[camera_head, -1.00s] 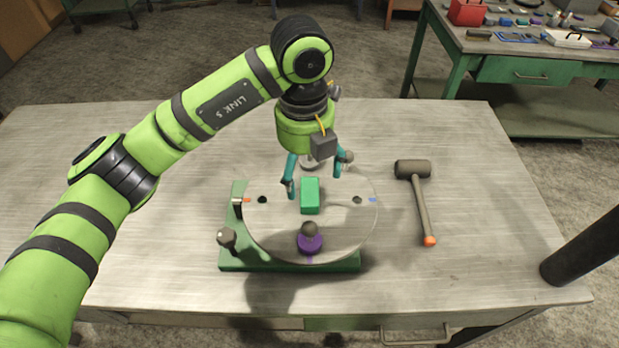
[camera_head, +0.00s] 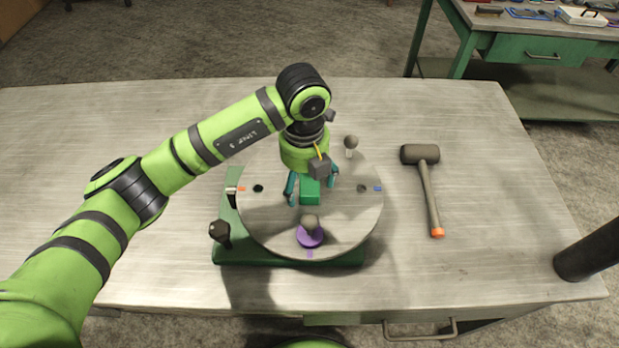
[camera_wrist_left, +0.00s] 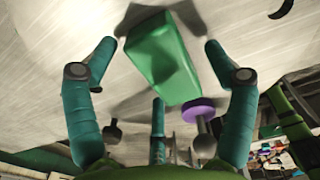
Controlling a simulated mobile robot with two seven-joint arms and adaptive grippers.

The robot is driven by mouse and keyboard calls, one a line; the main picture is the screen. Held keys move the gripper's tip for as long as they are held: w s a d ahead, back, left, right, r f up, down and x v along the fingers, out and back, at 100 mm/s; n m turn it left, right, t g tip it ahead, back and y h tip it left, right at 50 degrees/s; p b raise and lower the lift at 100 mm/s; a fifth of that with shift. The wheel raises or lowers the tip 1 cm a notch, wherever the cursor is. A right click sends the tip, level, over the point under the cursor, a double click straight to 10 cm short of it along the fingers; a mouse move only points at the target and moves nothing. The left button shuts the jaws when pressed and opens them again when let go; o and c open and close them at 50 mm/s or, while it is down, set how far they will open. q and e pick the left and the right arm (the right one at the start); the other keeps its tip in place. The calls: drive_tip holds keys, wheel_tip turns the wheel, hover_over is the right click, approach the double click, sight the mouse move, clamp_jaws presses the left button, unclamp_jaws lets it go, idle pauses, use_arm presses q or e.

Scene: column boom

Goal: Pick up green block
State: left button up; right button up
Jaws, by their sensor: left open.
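The green block (camera_head: 310,191) stands on a round metal disc (camera_head: 345,222) near its middle. My left gripper (camera_head: 311,196) is open directly above it, with its teal fingers on both sides of the block. In the left wrist view the green block (camera_wrist_left: 162,60) lies between the spread fingertips of my left gripper (camera_wrist_left: 160,45), with a gap on each side. The fingers do not appear to touch it. My right gripper is not in view.
A purple-based knob (camera_head: 310,234) stands on the disc in front of the block. The disc sits on a green base (camera_head: 285,257) with a dark knob (camera_head: 220,231) at left. A mallet (camera_head: 428,185) lies at right on the metal table (camera_head: 490,230). A dark cylinder (camera_head: 590,250) is far right.

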sight(305, 178)
use_arm(q)
drive_tip(key=shift+w, duration=0.1)
drive_tip(key=c, duration=1.3)
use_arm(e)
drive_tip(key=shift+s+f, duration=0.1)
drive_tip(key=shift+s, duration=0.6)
use_arm(q)
drive_tip(key=shift+r, duration=0.1)
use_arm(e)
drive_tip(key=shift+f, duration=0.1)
use_arm(q)
drive_tip(key=shift+r+b, duration=0.45)
drive_tip(key=shift+r, duration=0.05)
wheel_tip(305, 178, up, 3)
drive_tip(key=shift+f+b, duration=0.15)
drive_tip(key=shift+b, duration=0.55)
drive_tip(key=shift+w+d+r+b, duration=0.15)
drive_tip(key=shift+d+r+b, duration=0.45)
drive_tip(key=shift+d+r, duration=1)
drive_tip(key=shift+w+d+r+b, duration=0.1)
drive_tip(key=shift+d+r+b, duration=0.55)
drive_tip(key=shift+d, duration=1.7)
drive_tip(key=shift+w+d+r+b, duration=0.15)
drive_tip(key=shift+d+r+b, duration=0.35)
drive_tip(key=shift+d+r, duration=1.15)
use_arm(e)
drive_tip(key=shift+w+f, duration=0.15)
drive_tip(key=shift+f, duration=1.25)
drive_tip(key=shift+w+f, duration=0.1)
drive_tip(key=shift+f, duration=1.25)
